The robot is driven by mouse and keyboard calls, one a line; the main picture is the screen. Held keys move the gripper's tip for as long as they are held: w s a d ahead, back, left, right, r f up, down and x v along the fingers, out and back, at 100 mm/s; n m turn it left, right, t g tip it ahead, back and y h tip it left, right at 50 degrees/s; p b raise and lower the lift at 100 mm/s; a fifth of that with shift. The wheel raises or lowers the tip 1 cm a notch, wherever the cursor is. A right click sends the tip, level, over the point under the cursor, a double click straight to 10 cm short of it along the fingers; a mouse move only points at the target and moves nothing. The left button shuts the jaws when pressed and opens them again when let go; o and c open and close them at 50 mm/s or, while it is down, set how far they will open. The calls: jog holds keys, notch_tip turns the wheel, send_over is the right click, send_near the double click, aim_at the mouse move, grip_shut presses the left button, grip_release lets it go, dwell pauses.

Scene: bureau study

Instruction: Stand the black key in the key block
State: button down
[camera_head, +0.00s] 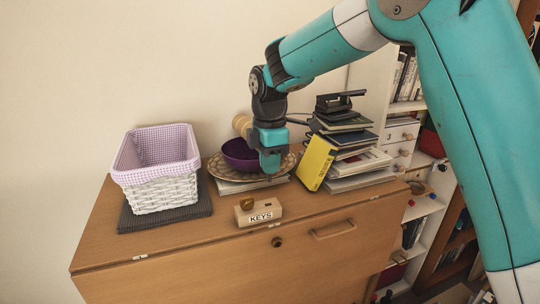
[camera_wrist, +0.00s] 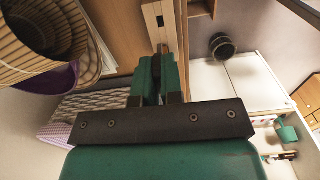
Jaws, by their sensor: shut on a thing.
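The key block (camera_head: 259,213) is a small pale wooden block with a "KEYS" label, near the front edge of the bureau top. A brass-coloured key head (camera_head: 246,203) stands up at its left end. My gripper (camera_head: 270,168) is above and behind the block, in front of the purple bowl, pointing down. In the wrist view my gripper (camera_wrist: 161,84) is shut on a small dark thing (camera_wrist: 162,50), seemingly the black key, mostly hidden by the fingers. Beyond the fingertips in that view is pale wood with a dark opening, seemingly the block (camera_wrist: 153,32).
A purple bowl (camera_head: 236,153) sits on a woven plate (camera_head: 215,167) just behind my gripper. A white basket (camera_head: 160,190) with checked lining stands left on a dark mat (camera_head: 190,214). A yellow book (camera_head: 316,163) leans on a book stack (camera_head: 350,165) at right.

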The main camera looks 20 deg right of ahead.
aim_at(268, 179)
jog(key=f+b, duration=0.2)
jog(key=f, duration=0.1)
jog(key=f+b, duration=0.1)
jog(key=shift+a+f, duration=0.25)
jog(key=shift+f+b, duration=0.6)
jog(key=shift+b, duration=0.15)
jog(key=shift+d+f+b, duration=0.1)
jog(key=shift+f+b, duration=0.55)
jog(key=shift+f, duration=0.9)
dwell(1.6)
jog(key=c, duration=1.3)
grip_release()
jog(key=o, duration=0.6)
jog(key=shift+r, duration=0.1)
